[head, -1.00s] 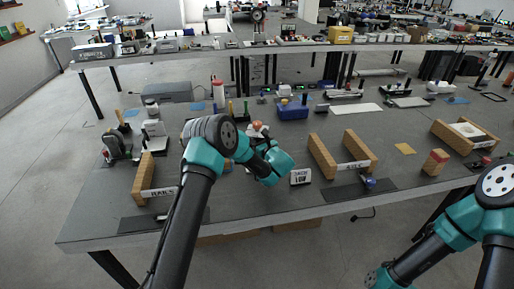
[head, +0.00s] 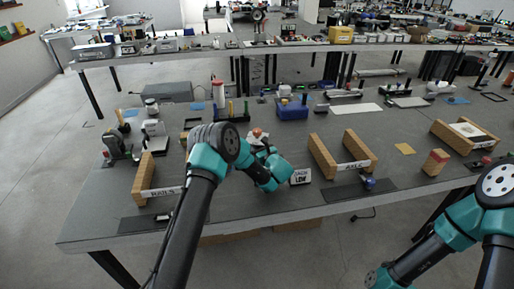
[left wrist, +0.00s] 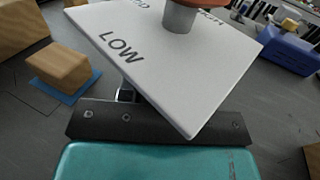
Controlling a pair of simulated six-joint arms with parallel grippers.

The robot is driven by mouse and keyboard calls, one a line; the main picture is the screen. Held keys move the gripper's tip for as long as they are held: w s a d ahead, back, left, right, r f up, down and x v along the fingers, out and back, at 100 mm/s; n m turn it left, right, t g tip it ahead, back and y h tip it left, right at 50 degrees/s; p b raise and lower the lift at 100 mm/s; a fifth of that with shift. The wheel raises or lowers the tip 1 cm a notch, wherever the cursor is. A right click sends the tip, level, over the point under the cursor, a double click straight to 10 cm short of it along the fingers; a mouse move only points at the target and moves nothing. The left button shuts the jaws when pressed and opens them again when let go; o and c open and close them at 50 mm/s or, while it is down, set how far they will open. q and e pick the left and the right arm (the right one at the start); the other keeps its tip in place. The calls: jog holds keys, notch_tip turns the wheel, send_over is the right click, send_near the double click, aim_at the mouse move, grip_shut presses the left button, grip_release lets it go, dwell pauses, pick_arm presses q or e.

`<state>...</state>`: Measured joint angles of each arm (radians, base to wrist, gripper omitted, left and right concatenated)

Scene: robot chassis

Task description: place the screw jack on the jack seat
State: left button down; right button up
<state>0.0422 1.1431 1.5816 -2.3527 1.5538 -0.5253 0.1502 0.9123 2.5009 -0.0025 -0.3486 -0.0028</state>
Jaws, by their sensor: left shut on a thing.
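The screw jack looks to be the pale plate marked LOW with a grey post and an orange-red top (left wrist: 150,60). In the head view its orange-red top (head: 257,133) shows just past my left wrist. My left gripper (head: 259,144) is shut on it. The plate hides the fingertips in the left wrist view, and my arm hides much of the jack in the head view. A small white sign reading JACK LOW (head: 300,177) stands right of my wrist. I cannot pick out the jack seat for certain.
Wooden rails labelled AXLE (head: 325,157) stand to the right, and others labelled RAILS (head: 144,180) to the left. A blue bin (head: 292,112) is behind. A wooden block (left wrist: 60,65) rests on a blue mat. The table's front middle is mostly clear.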

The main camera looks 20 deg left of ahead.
pick_arm(q)
jog(key=c, duration=0.8)
grip_release()
jog(key=shift+d+r, duration=0.1)
jog(key=v, duration=1.2)
jog(key=shift+s, duration=0.1)
